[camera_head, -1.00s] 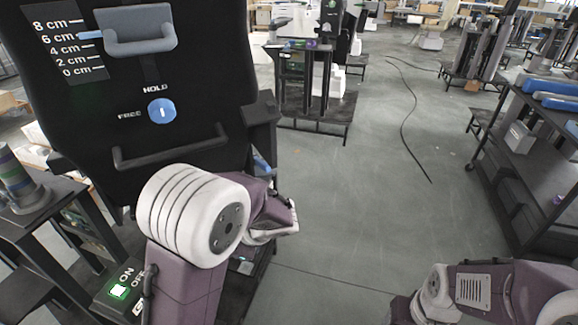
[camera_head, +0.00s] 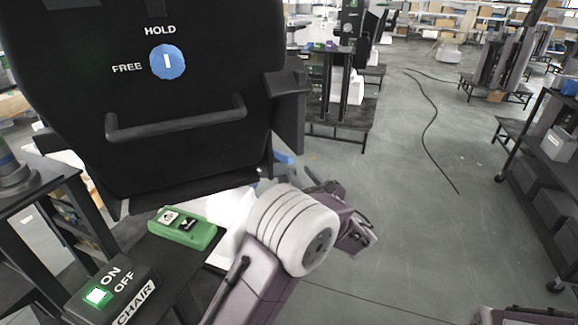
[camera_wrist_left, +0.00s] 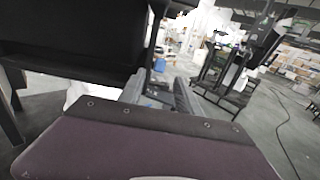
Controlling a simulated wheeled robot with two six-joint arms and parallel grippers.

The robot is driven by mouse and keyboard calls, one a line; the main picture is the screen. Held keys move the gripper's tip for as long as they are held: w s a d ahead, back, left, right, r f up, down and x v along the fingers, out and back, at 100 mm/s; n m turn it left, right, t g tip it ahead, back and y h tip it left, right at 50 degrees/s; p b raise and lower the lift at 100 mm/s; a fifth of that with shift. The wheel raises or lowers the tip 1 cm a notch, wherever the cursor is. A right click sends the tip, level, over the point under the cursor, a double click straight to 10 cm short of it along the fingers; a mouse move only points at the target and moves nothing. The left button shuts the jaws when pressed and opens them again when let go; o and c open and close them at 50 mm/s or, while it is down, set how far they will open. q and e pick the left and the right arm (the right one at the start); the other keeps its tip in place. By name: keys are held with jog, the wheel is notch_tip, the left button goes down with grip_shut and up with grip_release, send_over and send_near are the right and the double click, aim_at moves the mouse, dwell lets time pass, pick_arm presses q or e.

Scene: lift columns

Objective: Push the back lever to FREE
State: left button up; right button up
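A blue round dial (camera_head: 168,62) sits on the black chair back (camera_head: 215,90) in the head view. HOLD is printed above it and FREE to its left. Its white mark stands upright, toward HOLD. No separate lever is clearly visible to me. My left gripper (camera_head: 360,238) is to the right of and below the chair back, apart from the dial. The left wrist view shows mostly purple housing, with a black panel (camera_wrist_left: 75,40) at upper left.
A black bar handle (camera_head: 178,122) crosses the chair back below the dial. A green box (camera_head: 183,228) and a lit ON/OFF CHAIR switch (camera_head: 98,297) are at lower left. A dark stand (camera_head: 340,95) is behind.

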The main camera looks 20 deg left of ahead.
aim_at(291, 164)
pick_arm(q)
jog(key=b+x, duration=0.2)
jog(key=x, duration=0.6)
jog(key=shift+s+f, duration=0.1)
jog(key=shift+f, duration=0.05)
jog(key=shift+w+a, duration=0.35)
grip_shut()
dwell(0.7)
